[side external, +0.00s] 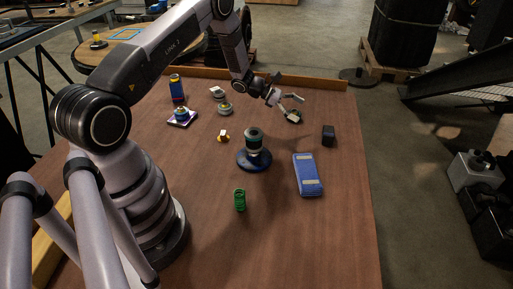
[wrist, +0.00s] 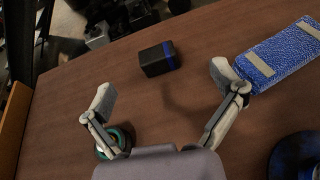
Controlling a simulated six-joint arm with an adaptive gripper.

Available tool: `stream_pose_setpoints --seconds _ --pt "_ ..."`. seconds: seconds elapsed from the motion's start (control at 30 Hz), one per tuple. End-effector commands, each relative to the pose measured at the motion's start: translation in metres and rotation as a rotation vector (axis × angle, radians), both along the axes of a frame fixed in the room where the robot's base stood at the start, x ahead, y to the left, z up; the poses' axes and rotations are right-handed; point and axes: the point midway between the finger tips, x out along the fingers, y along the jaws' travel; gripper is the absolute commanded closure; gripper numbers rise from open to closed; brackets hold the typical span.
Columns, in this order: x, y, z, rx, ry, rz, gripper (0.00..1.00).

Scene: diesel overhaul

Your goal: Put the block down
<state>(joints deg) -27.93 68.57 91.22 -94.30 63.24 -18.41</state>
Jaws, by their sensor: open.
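A small black block (side external: 328,135) with a blue band sits on the wooden table toward its right edge. In the wrist view the block (wrist: 158,60) lies ahead of my fingertips, roughly midway between them and apart from both. My gripper (side external: 291,103) is over the far right part of the table, to the left of and beyond the block. In the wrist view my gripper (wrist: 163,85) has its two fingers spread wide, with nothing between them.
A dark green ring-shaped part (wrist: 122,133) lies partly hidden by my left finger. A blue wrapped pack (side external: 307,174), a dark stand with stacked rings (side external: 254,148) and a green spring (side external: 240,200) are nearby. Bare table surrounds the block.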

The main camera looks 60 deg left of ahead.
Motion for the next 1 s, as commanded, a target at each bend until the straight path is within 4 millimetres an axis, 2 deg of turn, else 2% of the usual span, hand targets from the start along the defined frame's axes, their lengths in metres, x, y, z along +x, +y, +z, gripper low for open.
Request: stream_pose_setpoints --seconds 0.03,0.13,0.2,0.27,0.3,0.4,0.5,0.63,0.8,0.9,1.0 --pt "0.0 -0.011 0.029 0.048 -0.035 -0.068 0.07" --pt "-0.015 -0.041 0.091 0.175 -0.108 -0.251 0.07" --pt "-0.035 -0.062 0.135 0.283 -0.167 -0.395 0.07" --pt "-0.057 -0.079 0.168 0.38 -0.22 -0.515 0.07" --pt "-0.073 -0.089 0.189 0.445 -0.253 -0.594 0.07" --pt "-0.119 -0.11 0.234 0.618 -0.342 -0.781 0.07" --pt "-0.169 -0.123 0.268 0.797 -0.432 -0.959 0.07" --pt "-0.236 -0.128 0.299 1.047 -0.545 -1.172 0.07" --pt "-0.315 -0.117 0.318 1.386 -0.673 -1.403 0.07" --pt "-0.348 -0.106 0.321 1.559 -0.724 -1.499 0.07" --pt "-0.368 -0.097 0.321 1.686 -0.755 -1.559 0.07"
